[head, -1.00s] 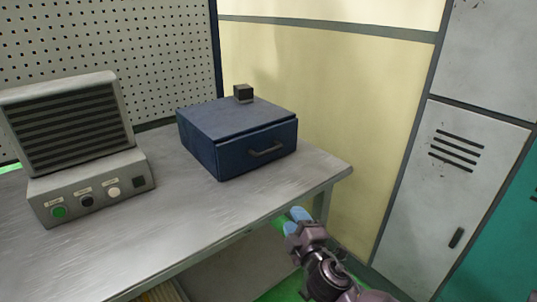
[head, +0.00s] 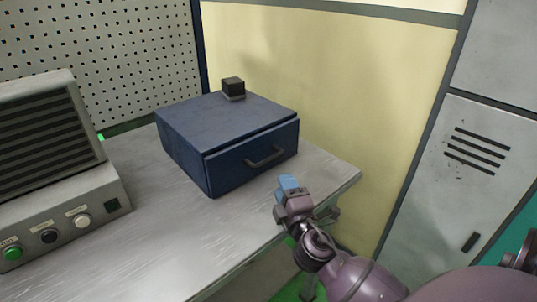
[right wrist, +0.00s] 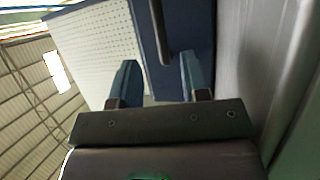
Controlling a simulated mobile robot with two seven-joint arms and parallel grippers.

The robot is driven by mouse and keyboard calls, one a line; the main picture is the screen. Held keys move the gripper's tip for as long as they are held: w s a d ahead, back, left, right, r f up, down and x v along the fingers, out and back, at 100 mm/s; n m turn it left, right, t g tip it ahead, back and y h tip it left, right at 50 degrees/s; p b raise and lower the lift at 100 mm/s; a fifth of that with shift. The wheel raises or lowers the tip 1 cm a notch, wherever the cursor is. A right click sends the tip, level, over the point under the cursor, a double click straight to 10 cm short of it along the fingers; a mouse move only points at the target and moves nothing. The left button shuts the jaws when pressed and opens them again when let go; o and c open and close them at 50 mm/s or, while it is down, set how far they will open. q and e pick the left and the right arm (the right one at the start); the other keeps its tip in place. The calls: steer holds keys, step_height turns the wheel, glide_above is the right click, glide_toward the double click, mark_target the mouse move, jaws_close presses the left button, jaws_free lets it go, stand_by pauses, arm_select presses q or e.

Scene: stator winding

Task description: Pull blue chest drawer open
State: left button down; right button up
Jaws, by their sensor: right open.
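The blue chest (head: 225,140) stands on the metal workbench. Its drawer front (head: 235,166) faces the bench's front right side and looks shut. A dark bar handle (head: 265,157) is on the drawer front. My right gripper (head: 288,183) is in front of the drawer, a little below and right of the handle, apart from it. In the right wrist view the two blue fingers (right wrist: 157,78) are spread, and the handle (right wrist: 160,32) shows ahead, between the finger lines, with nothing held. My left gripper is in no view.
A small black block (head: 233,88) sits on top of the chest. A grey machine with buttons (head: 60,215) stands left on the workbench (head: 190,240). A pegboard (head: 100,60) is behind, a grey locker (head: 450,180) at right. Bench space before the chest is clear.

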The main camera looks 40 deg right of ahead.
mark_target(272, 161)
steer(key=x, duration=1)
steer(key=shift+w, duration=0.1)
jaws_close()
